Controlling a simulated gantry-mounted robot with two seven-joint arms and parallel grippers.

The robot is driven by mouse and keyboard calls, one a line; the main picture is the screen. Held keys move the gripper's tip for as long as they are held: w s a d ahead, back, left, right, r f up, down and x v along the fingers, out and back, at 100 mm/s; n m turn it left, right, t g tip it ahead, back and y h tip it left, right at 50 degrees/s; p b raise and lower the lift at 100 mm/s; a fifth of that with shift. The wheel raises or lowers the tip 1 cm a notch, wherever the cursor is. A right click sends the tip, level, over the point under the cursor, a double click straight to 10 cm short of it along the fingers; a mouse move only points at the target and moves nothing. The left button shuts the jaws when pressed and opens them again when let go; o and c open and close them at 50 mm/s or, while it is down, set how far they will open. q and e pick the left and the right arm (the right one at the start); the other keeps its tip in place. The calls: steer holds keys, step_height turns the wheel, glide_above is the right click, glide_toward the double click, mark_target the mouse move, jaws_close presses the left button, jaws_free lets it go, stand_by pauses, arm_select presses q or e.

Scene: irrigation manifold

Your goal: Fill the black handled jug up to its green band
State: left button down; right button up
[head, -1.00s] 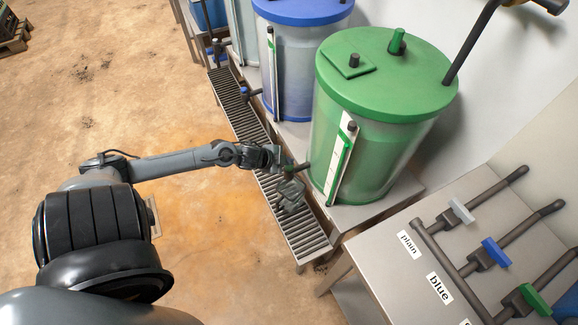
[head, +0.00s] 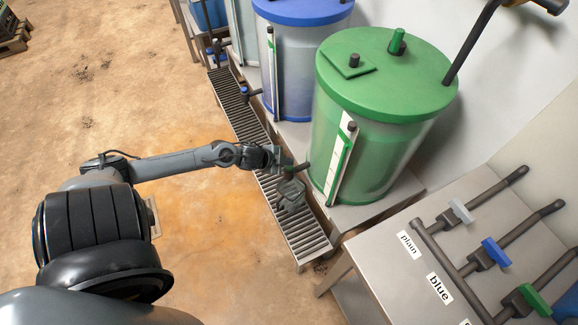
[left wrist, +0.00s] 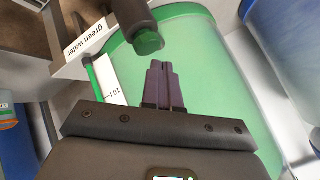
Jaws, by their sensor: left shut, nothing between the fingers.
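A small grey, see-through vessel (head: 291,194), which looks like the jug, stands on the slatted grate below the green tank's tap. Its handle, green band and water level are too small to make out. The green tank (head: 375,140) stands behind, with a dark tap (head: 298,168) at its lower front. My left gripper (head: 282,160) is beside this tap, above the vessel. In the left wrist view its fingers (left wrist: 165,82) are shut and empty, just below a dark part with a green end (left wrist: 149,42); whether they touch it I cannot tell.
The slatted grate (head: 304,243) runs along the tanks. A blue-lidded tank (head: 300,60) stands further back. At right, a metal bench (head: 395,270) carries pipes with grey, blue and green valve handles. The sandy floor at left is open.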

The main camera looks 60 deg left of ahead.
arm_select(q)
steer(key=shift+f, duration=0.95)
stand_by(7.0)
